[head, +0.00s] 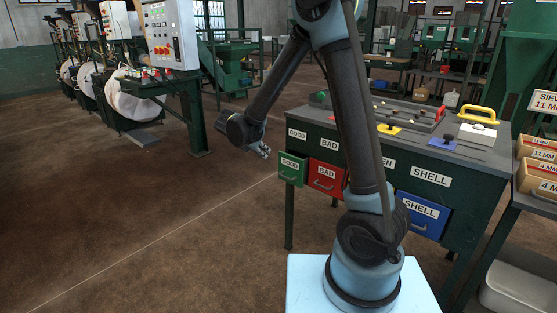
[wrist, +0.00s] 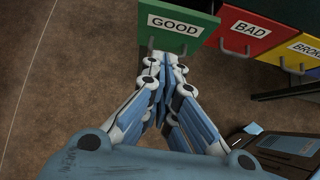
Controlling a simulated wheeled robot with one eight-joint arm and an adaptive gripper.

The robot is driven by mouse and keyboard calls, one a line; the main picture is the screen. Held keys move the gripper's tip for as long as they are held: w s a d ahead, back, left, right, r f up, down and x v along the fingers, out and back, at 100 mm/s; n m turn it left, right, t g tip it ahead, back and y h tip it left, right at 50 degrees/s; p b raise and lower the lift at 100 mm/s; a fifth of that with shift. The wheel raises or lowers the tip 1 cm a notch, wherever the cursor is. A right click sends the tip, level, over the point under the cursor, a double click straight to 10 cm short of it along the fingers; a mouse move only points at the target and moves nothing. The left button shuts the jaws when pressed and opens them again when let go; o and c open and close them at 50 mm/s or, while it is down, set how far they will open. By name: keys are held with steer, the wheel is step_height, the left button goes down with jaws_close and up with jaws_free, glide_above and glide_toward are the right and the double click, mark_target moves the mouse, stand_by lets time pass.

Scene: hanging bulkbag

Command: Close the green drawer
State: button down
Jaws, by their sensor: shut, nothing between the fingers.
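The green drawer (head: 292,170) is at the left end of the dark green workbench, with a white label reading GOOD and a bar handle. Its front appears to stand out ahead of the red drawer beside it. It also shows at the top of the wrist view (wrist: 165,22). My gripper (head: 264,152) is just left of the green drawer front in the head view. In the wrist view my gripper (wrist: 168,60) has its fingers together and empty, with the tips at the drawer's handle (wrist: 180,46). I cannot tell whether they touch it.
A red drawer (head: 326,177) labelled BAD, a yellow drawer (wrist: 294,47) and a blue drawer (head: 420,215) line the same workbench (head: 470,163). The brown floor (head: 150,210) left of the workbench is clear.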

glide_toward(286, 162)
step_height(286, 162, down, 3)
steer(key=shift+w+d+f, duration=0.2)
steer(key=shift+w+d, duration=0.8)
steer(key=shift+w, duration=0.25)
steer(key=shift+w+d+r, duration=0.1)
steer(key=shift+w+d, duration=0.75)
steer(key=shift+w, duration=0.25)
steer(key=shift+w+d, duration=0.8)
steer(key=shift+w, duration=0.25)
